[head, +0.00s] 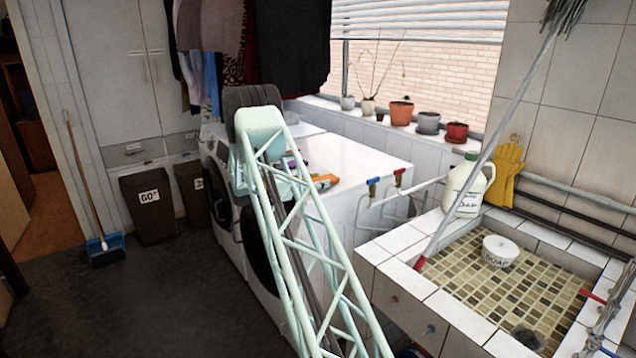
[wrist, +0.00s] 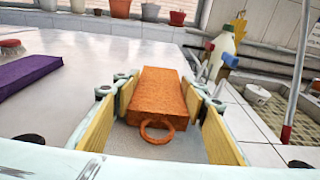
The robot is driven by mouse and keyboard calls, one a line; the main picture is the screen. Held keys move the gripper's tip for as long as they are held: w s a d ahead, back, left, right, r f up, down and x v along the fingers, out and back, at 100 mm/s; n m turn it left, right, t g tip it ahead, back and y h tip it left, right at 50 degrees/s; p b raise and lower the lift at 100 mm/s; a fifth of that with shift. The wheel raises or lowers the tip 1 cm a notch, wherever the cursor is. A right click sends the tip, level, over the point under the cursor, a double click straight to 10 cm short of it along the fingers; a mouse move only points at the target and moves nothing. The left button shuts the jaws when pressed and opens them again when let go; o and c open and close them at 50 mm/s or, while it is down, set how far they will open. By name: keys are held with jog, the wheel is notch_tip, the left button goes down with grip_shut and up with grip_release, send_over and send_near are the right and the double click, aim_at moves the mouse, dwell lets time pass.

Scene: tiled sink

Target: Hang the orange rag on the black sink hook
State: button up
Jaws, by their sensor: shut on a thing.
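The orange rag (wrist: 157,94) is a folded block with an orange ring on its near end. It sits between the yellow pads of my gripper (wrist: 160,88), which is shut on it, over the white machine top. In the head view the rag (head: 325,181) shows just right of my arm, which hides most of the gripper. The tiled sink (head: 387,249) stands to the right. Its front carries a small red knob-like piece (head: 395,299) and a blue one (head: 431,328). I cannot make out a black hook.
A purple block (wrist: 28,74) and a brush (wrist: 11,48) lie left of the gripper. Pipes with red and blue taps (head: 399,177) stand between the machines and sink. A white jug (head: 466,190) and a long leaning pole (head: 490,140) are at the sink.

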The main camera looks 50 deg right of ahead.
jog(key=shift+f, duration=0.15)
jog(key=o, duration=0.8)
jog(key=shift+o, duration=0.2)
jog(key=shift+a, duration=0.1)
jog(key=p+v, duration=0.1)
jog(key=v, duration=1.2)
jog(key=shift+a+p, duration=0.3)
jog(key=shift+p, duration=0.05)
